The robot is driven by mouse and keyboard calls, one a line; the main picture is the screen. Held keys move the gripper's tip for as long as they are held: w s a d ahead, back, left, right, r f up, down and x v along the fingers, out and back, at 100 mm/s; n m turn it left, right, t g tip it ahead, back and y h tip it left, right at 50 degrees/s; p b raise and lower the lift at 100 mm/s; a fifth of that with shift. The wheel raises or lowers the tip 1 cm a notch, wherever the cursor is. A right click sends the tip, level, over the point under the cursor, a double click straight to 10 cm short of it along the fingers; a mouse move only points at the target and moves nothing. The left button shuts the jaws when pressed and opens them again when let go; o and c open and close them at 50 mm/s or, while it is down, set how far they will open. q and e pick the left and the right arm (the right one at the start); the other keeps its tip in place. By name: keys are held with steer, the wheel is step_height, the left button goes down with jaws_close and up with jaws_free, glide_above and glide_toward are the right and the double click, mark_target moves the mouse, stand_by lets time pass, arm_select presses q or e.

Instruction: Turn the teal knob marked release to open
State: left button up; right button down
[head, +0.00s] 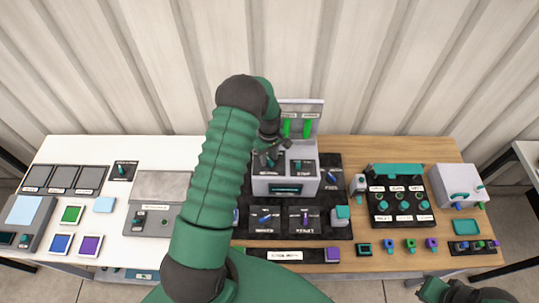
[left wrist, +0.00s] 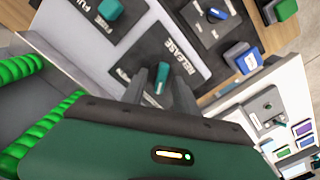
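The teal knob marked release (left wrist: 161,82) shows in the left wrist view on a dark plate with the white word RELEASE. My left gripper (left wrist: 160,88) is right over it, with one dark finger on each side and gaps beside the knob. In the head view my left gripper (head: 284,145) hangs over the grey console (head: 287,187), and my arm and hand partly hide that knob. Another teal knob (left wrist: 110,10) is on a neighbouring dark plate. My right gripper (head: 432,290) is at the lower right edge, partly cut off, its fingers unclear.
A black mat (head: 337,230) with blue and purple switches lies in front. A teal-knobbed panel (head: 398,195) and a white box (head: 461,185) stand right. Colored tiles (head: 72,214) and a grey box (head: 152,219) are left.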

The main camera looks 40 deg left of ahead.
arm_select(q)
steer(key=shift+s+f, duration=0.15)
steer(key=shift+f, duration=0.25)
steer(key=shift+d+r, duration=0.15)
steer(key=shift+d, duration=0.35)
steer(key=c, duration=0.5)
jaws_close()
steer(key=shift+a, duration=0.25)
arm_select(e)
steer(key=shift+s+d+r, duration=0.15)
steer(key=shift+s+d, duration=0.15)
steer(key=shift+d, duration=0.05)
